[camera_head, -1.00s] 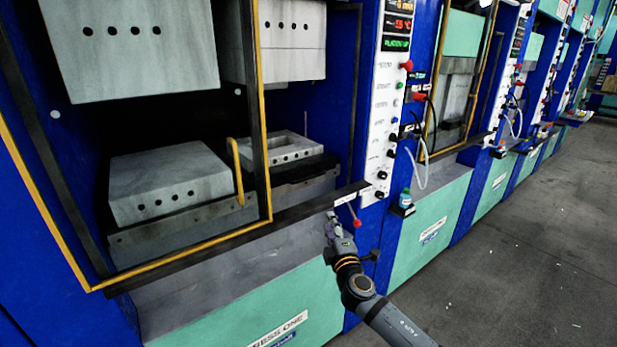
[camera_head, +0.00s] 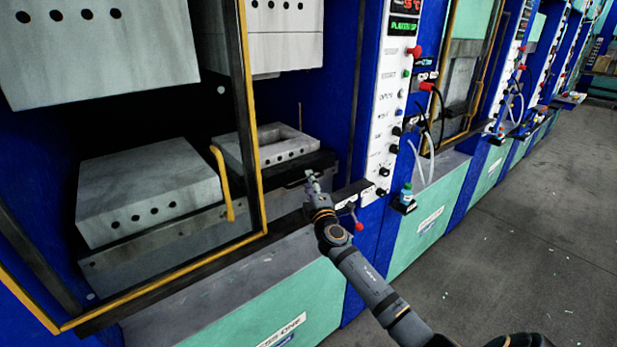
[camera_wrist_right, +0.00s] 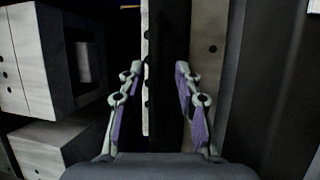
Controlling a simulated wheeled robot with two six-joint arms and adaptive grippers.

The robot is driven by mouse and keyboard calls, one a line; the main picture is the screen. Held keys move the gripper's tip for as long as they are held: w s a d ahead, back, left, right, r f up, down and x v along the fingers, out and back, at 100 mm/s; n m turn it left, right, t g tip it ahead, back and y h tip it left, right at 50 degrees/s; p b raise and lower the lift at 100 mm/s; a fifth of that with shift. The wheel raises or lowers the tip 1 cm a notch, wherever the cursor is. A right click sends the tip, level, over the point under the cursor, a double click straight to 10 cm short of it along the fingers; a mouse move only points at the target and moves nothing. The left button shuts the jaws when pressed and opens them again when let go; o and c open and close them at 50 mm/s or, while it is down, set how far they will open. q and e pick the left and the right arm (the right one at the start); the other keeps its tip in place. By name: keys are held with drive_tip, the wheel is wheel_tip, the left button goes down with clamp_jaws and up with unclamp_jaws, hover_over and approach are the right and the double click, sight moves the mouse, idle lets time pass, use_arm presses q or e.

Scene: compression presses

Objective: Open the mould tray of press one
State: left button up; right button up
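Press one (camera_head: 270,330) stands open on its right side. Its mould tray, a pale grey block (camera_head: 292,154) with a rectangular opening and small holes along its front, sits on a dark plate (camera_head: 290,172) under the raised upper block (camera_head: 290,48). My right gripper (camera_head: 312,176) is just in front of the dark plate's right end, below and right of the tray. The tray (camera_wrist_right: 62,60) shows at the left there. My left gripper is not in view.
A yellow-edged guard frame (camera_head: 252,120) with a yellow handle (camera_head: 224,185) stands left of the tray. A white control panel (camera_head: 388,110) with knobs is at the right. A red-knobbed lever (camera_head: 359,226) is beside my wrist.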

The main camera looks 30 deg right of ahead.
drive_tip(key=shift+w+d+r, duration=0.1)
drive_tip(key=shift+w+r, duration=0.1)
drive_tip(key=shift+w, duration=0.15)
drive_tip(key=shift+w+r, duration=0.1)
drive_tip(key=shift+w+d, duration=0.1)
drive_tip(key=shift+c, duration=1.3)
clamp_jaws()
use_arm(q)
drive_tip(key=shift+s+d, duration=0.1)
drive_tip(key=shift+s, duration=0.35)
